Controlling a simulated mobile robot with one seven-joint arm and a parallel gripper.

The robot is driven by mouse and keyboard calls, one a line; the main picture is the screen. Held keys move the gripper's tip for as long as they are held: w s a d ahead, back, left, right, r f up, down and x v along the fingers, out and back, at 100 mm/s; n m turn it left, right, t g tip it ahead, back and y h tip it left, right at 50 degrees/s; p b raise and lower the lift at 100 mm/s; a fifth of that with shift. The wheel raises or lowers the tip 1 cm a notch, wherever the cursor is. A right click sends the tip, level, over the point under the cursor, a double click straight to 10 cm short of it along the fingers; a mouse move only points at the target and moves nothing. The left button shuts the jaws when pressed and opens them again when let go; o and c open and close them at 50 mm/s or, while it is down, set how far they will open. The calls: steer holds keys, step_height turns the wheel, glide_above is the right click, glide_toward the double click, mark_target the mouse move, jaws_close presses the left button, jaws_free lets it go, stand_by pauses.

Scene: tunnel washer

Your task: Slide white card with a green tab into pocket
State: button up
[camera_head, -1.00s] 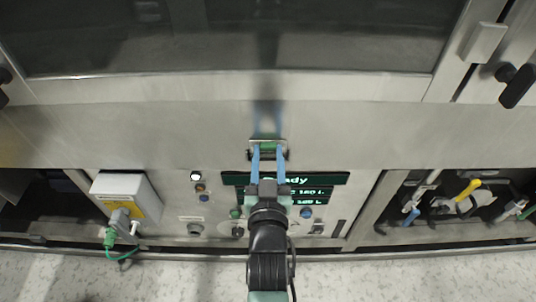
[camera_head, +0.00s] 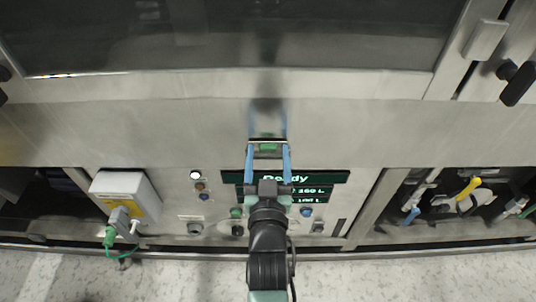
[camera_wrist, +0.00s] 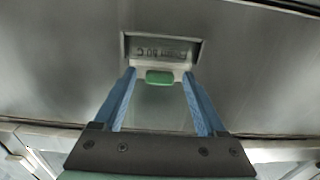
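The white card (camera_wrist: 140,73) with its green tab (camera_wrist: 160,77) sits in the pocket (camera_wrist: 125,45), a metal frame on the steel panel. Lettering on the card shows inside the frame in the wrist view. A white strip and the tab stick out at the frame's edge nearest me. In the head view the tab (camera_head: 267,148) shows between my fingertips. My gripper (camera_head: 268,146) has blue fingers, spread open on both sides of the tab. In the wrist view a gap shows between each finger and the tab. How deep the card sits is hard to tell.
A lit green display (camera_head: 340,177) and several buttons lie below the pocket, partly behind my arm. A white box (camera_head: 125,190) with a plugged cable is at left. An open bay with hoses and a yellow handle (camera_head: 468,187) is at right. The steel panel around the pocket is clear.

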steer(key=shift+s, duration=0.1)
steer(key=s+p, duration=0.1)
steer(key=s, duration=1.1)
steer(key=shift+s+p, duration=0.35)
steer(key=shift+s, duration=0.05)
steer(key=shift+r, duration=0.1)
steer(key=w+r+t, duration=0.3)
steer(key=w+r, duration=0.1)
steer(key=r, duration=1)
steer(key=w+r+t, duration=0.2)
steer(key=w+r, duration=0.1)
steer(key=r, duration=1.1)
steer(key=s+r+t, duration=0.2)
steer(key=s+r, duration=0.3)
steer(key=r, duration=0.7)
steer(key=s+r+t, duration=0.3)
steer(key=s+r, duration=0.1)
steer(key=r, duration=0.7)
step_height(320, 180, up, 22)
steer(key=p, duration=2.3)
steer(key=shift+w+r+g, duration=0.15)
steer(key=shift+r+g, duration=0.1)
steer(key=shift+g, duration=0.05)
